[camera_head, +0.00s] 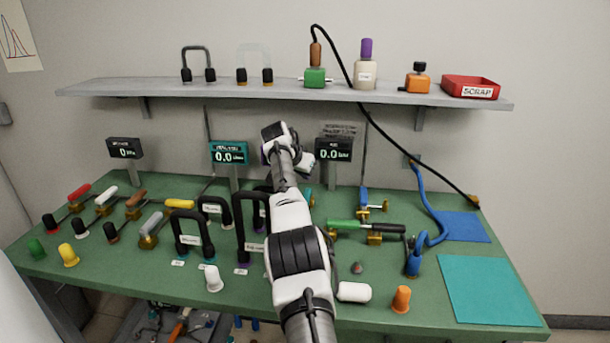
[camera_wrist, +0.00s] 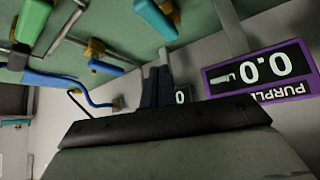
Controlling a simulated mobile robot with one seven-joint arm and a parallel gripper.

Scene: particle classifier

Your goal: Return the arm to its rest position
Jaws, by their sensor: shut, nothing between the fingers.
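My arm (camera_head: 299,262) reaches from the bottom of the head view over the green bench, with its wrist end raised in front of the displays at the back. In the wrist view my gripper (camera_wrist: 158,72) shows as two dark fingers pressed together, with nothing between them. The fingers are not clearly visible in the head view. A purple-framed display (camera_wrist: 262,70) reading 0.0 is close to the right of the fingers in the wrist view, apart from them.
The green bench (camera_head: 120,262) is crowded with handles, caps and tools. A shelf (camera_head: 210,93) runs behind, with bottles and a red scrap tray (camera_head: 471,82). Teal (camera_head: 488,290) and blue (camera_head: 462,227) mats at the right are bare. A black cable (camera_head: 385,135) hangs right of my arm.

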